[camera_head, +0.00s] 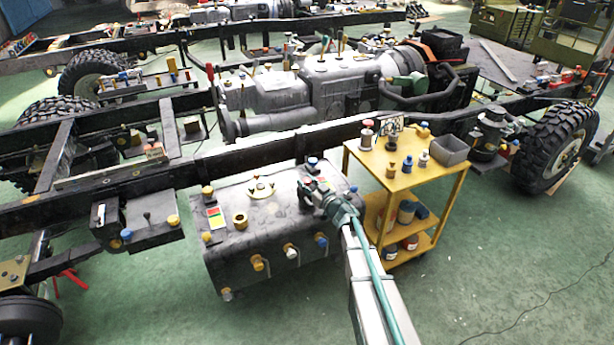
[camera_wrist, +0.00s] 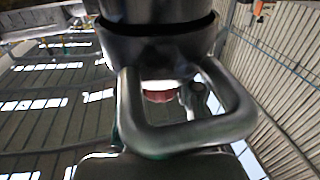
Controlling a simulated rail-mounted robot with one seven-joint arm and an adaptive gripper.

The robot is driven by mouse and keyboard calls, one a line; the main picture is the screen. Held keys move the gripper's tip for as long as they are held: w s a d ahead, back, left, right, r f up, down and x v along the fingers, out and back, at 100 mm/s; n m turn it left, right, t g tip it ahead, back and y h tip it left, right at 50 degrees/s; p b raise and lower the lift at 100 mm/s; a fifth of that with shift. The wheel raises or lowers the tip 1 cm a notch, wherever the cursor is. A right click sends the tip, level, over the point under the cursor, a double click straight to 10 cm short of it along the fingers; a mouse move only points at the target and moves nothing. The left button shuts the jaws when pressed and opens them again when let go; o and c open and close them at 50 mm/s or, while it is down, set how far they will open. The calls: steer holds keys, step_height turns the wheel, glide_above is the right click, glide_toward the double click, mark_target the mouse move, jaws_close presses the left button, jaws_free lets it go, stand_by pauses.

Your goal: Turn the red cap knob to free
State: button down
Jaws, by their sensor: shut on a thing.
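My gripper (camera_head: 309,190) is at the right part of the top of the dark tank (camera_head: 270,262) in the head view, with my arm reaching in from below. Its jaws are shut. In the wrist view, a small red piece (camera_wrist: 158,96), which looks like the red cap knob, shows between a dark round body and a grey metal loop (camera_wrist: 188,138). Most of it is hidden. I cannot make out the knob clearly in the head view, where my gripper covers that spot. Its turned position cannot be read.
A blue-capped fitting (camera_head: 312,162) stands just behind my gripper. A brass ring (camera_head: 240,222) and several capped fittings are on the tank. A yellow cart (camera_head: 425,180) stands close to the right. The black chassis rail (camera_head: 290,143) runs behind. Green floor is open in front.

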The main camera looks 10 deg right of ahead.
steer(key=shift+s+f+g+y+p, duration=0.1)
steer(key=shift+g+y+p, duration=0.2)
steer(key=shift+y+p, duration=0.15)
steer(key=c, duration=0.8)
jaws_free()
steer(key=shift+o, duration=0.2)
steer(key=v, duration=1.2)
steer(key=shift+n, duration=0.3)
